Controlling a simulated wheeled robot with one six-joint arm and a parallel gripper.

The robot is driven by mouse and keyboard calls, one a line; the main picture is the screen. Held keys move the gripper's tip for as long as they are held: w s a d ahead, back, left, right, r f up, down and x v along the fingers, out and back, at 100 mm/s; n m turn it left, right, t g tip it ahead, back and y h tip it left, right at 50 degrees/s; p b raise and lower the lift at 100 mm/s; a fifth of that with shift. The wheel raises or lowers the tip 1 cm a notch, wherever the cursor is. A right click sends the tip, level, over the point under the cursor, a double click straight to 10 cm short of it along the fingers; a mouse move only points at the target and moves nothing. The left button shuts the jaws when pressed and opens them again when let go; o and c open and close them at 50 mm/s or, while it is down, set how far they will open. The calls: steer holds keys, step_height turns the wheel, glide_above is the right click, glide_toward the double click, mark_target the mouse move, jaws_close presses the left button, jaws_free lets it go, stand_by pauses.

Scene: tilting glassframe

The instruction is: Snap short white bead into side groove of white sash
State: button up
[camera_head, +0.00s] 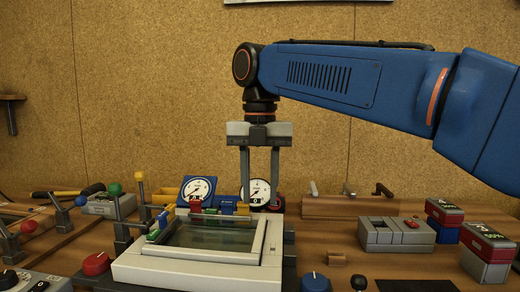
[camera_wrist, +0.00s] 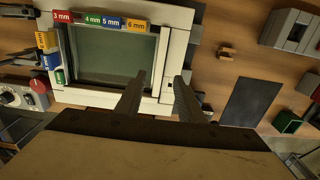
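The white sash (camera_head: 170,272) lies on the bench with dark glass (camera_head: 208,236) in it; it also shows in the wrist view (camera_wrist: 120,99). A white strip (camera_head: 271,243), which looks like the short bead, runs along the sash's right side; it also shows in the wrist view (camera_wrist: 179,45). I cannot tell whether it is seated in the groove. My gripper (camera_head: 260,203) points down over the far right part of the sash. In the wrist view its fingers (camera_wrist: 160,78) are apart, on either side of the sash's right side, with nothing visibly held between them.
Coloured spacers marked in mm (camera_wrist: 110,22) line the sash's far and left edges. Two dial gauges (camera_head: 197,189) stand behind. Levers (camera_head: 119,215) and a red knob (camera_head: 96,263) are at left. A grey box (camera_head: 397,234) and red-topped devices (camera_head: 487,243) stand at right. A dark mat (camera_wrist: 252,101) lies right of the sash.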

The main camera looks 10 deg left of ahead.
step_height(320, 180, up, 10)
steer(key=shift+f, duration=0.25)
stand_by(0.4)
